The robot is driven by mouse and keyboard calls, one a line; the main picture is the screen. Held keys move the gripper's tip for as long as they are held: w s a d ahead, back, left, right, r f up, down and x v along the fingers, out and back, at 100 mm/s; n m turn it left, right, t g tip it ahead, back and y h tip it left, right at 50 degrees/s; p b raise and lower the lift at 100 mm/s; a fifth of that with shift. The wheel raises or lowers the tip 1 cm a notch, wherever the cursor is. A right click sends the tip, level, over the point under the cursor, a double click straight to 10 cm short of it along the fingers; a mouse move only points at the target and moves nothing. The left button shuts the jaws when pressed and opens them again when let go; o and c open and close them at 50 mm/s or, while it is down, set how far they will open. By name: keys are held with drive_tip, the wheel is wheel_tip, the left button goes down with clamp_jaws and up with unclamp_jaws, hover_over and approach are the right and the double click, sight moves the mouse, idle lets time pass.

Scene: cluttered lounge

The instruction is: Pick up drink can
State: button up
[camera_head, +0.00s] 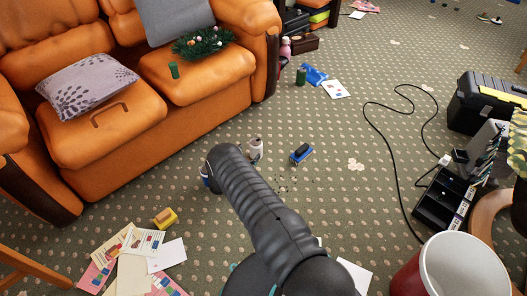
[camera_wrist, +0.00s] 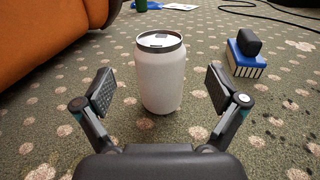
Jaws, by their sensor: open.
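A white drink can (camera_wrist: 160,80) with a silver top stands upright on the patterned carpet in the wrist view. In the head view the can (camera_head: 257,148) shows just beyond the end of my arm, near the sofa's front. My gripper (camera_wrist: 161,93) is open and empty, with one finger on each side of the can in the picture. The can looks centred and slightly ahead of the fingertips, with a gap on both sides. In the head view my arm hides most of the gripper.
A blue brush-like object (camera_wrist: 245,58) lies right of the can. The orange sofa (camera_head: 130,150) stands at the left. A black cable (camera_head: 385,115) runs over the carpet at the right. Papers (camera_head: 168,254) and a yellow box (camera_head: 165,218) lie at lower left; a red bin (camera_head: 405,280) stands lower right.

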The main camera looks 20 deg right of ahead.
sight(255, 144)
drive_tip(key=shift+w+d, duration=0.25)
drive_tip(key=shift+w, duration=0.1)
drive_tip(key=x, duration=0.5)
drive_tip(key=c, duration=1.1)
